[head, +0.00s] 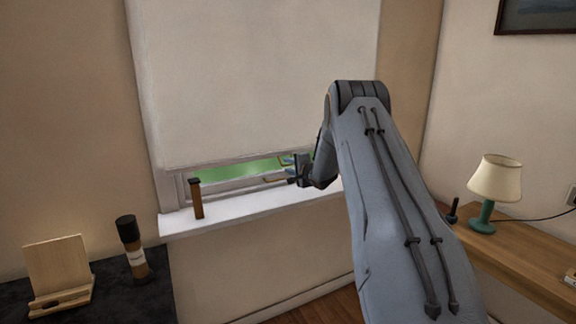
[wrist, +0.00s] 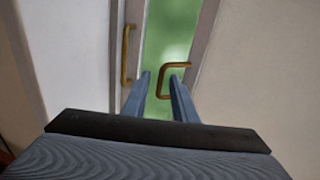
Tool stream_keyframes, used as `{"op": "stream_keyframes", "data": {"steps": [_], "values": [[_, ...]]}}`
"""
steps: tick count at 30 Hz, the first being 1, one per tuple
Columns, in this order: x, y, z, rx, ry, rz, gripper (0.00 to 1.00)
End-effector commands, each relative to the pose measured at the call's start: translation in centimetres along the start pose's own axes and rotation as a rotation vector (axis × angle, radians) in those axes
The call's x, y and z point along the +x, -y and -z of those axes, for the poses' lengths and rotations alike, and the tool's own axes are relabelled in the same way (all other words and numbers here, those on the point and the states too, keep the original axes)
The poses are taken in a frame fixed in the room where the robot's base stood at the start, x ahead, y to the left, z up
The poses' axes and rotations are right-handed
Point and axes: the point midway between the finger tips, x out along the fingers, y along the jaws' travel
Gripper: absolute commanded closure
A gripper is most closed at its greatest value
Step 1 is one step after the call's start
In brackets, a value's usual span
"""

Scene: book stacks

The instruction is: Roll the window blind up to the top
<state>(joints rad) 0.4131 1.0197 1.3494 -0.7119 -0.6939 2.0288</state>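The pale blind (head: 260,75) hangs over most of the window, its bottom edge a little above the sill. A strip of green shows below it. A brass pull handle (wrist: 162,82) sits at the blind's bottom bar, at the right in the wrist view. A second brass handle (wrist: 125,55) is on the window frame at the left. In the head view my gripper (head: 290,170) is in front of the window's lower gap.
A brown upright object (head: 196,200) stands on the white sill (head: 235,212) at left. A dark-topped jar (head: 132,250) and a wooden stand (head: 58,265) are on the dark surface at lower left. A lamp (head: 494,185) stands on the wooden desk (head: 530,258) at right.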

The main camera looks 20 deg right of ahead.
Motion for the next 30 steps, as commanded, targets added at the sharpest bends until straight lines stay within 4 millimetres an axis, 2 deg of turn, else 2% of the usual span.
{"op": "stream_keyframes", "data": {"steps": [6, 14, 19, 30], "values": [[1.3, 0.04, -0.06, 0.0, 0.0, 0.0, 0.75], [1.41, 0.0, -0.06, 0.0, 0.0, -0.001, 0.75], [1.39, 0.0, -0.05, 0.0, 0.0, -0.001, 1.0], [1.38, -0.02, -0.04, 0.0, 0.0, -0.001, 1.0]]}}
